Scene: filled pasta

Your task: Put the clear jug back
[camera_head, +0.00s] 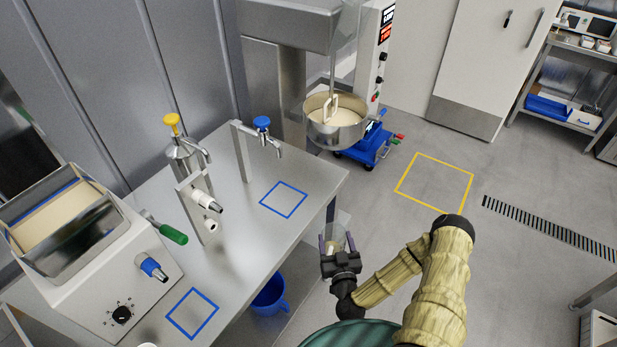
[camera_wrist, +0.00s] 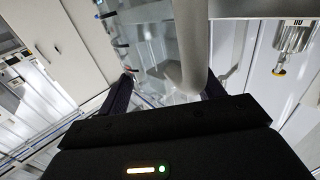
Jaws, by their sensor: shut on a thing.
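The clear jug (camera_head: 337,224) is see-through and hard to make out; it is just off the right edge of the steel table (camera_head: 240,255). My gripper (camera_head: 339,246) is shut on the jug and holds it beside the table, above the floor. In the wrist view, a thick pale curved part, probably the jug's handle (camera_wrist: 192,50), lies between the dark fingers of my gripper (camera_wrist: 168,85). Two blue outlined squares, one near the far corner (camera_head: 284,199) and one near the front (camera_head: 192,313), are bare on the tabletop.
A blue-knobbed tap (camera_head: 262,123) stands behind the far square, with a yellow-knobbed dispenser (camera_head: 172,122) to its left. A white machine with a hopper (camera_head: 95,260) fills the table's left. A blue bucket (camera_head: 270,295) is below the table. A mixer bowl (camera_head: 336,125) stands beyond. The yellow floor square (camera_head: 435,183) is empty.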

